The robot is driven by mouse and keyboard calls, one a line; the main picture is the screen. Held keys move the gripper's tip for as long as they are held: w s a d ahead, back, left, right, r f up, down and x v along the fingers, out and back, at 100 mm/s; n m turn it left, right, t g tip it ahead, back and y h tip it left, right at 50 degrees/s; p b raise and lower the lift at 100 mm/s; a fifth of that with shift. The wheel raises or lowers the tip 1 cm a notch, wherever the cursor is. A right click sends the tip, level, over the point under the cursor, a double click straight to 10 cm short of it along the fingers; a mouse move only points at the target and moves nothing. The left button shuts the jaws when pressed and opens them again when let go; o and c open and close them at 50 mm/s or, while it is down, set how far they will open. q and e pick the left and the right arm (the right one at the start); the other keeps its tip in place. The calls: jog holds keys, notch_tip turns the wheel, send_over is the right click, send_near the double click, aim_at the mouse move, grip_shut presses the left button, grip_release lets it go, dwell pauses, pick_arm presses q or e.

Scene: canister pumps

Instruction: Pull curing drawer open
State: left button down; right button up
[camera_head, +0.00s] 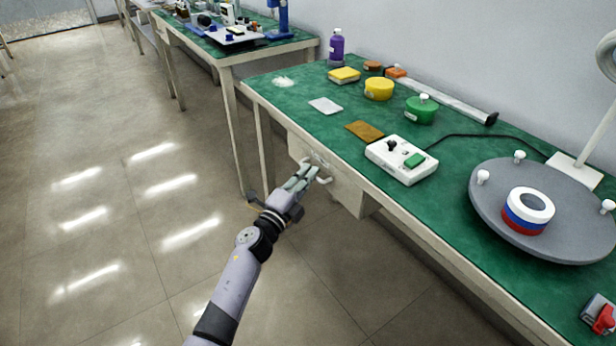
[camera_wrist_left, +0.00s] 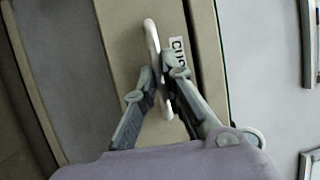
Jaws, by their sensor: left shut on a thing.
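The curing drawer (camera_head: 346,190) is a beige box under the green-topped bench; its front (camera_wrist_left: 120,40) fills the middle of the left wrist view. A white bar handle (camera_wrist_left: 151,40) is fixed on that front, beside a partly hidden label (camera_wrist_left: 178,46) reading "CU...". My left gripper (camera_head: 305,175) reaches the drawer front from the left. In the left wrist view its fingers (camera_wrist_left: 163,82) are on either side of the handle, shut on it. I cannot tell whether the drawer stands out from the bench. My right gripper is not in view.
The green bench (camera_head: 300,103) carries a white control box (camera_head: 401,160), a grey turntable (camera_head: 485,210) with a striped roll (camera_head: 527,211), and several jars and blocks. A second bench (camera_head: 255,50) stands behind. The tiled floor (camera_head: 110,190) on the left is clear.

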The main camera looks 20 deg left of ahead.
pick_arm(q)
jog(key=s+a+p, duration=0.3)
jog(key=s+a, duration=0.8)
jog(key=s, duration=0.4)
jog(key=shift+a, duration=0.35)
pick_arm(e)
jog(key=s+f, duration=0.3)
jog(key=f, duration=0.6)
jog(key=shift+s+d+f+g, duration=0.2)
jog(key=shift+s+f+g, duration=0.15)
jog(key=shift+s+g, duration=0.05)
pick_arm(q)
jog(key=shift+f, duration=0.1)
jog(key=c, duration=1.7)
grip_release()
jog(key=shift+s, duration=0.1)
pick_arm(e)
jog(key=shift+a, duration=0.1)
pick_arm(q)
jog(key=v, duration=1.1)
jog(key=shift+s+a, duration=0.1)
jog(key=shift+s, duration=0.35)
